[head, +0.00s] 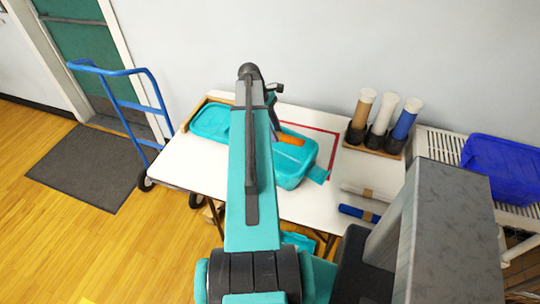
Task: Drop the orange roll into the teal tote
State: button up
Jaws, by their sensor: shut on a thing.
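The teal tote (293,178) lies on the white table just right of my arm, with a strap sticking out at its right. The orange roll (290,140) shows partly at the tote's far side, over or at its opening; I cannot tell its height. My gripper (274,122) is at the roll's left end and is shut on it. My teal arm hides the gripper's fingers in part, along with the left part of the tote.
Upright brown, white and blue rolls (381,122) stand in a holder at the back right. White and blue rolls (358,214) lie at the table's right. Another teal item (209,121) lies at the left. A blue hand truck (130,105) stands left of the table (180,165).

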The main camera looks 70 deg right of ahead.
jog(key=shift+f+b, duration=0.6)
jog(key=shift+f, duration=0.5)
jog(key=o, duration=1.1)
jog(key=shift+o, duration=0.2)
jog(key=shift+r, duration=0.15)
jog(key=b+v, duration=0.3)
jog(key=v, duration=1)
jog(key=shift+w+r+b, duration=0.2)
jog(key=shift+b, duration=0.1)
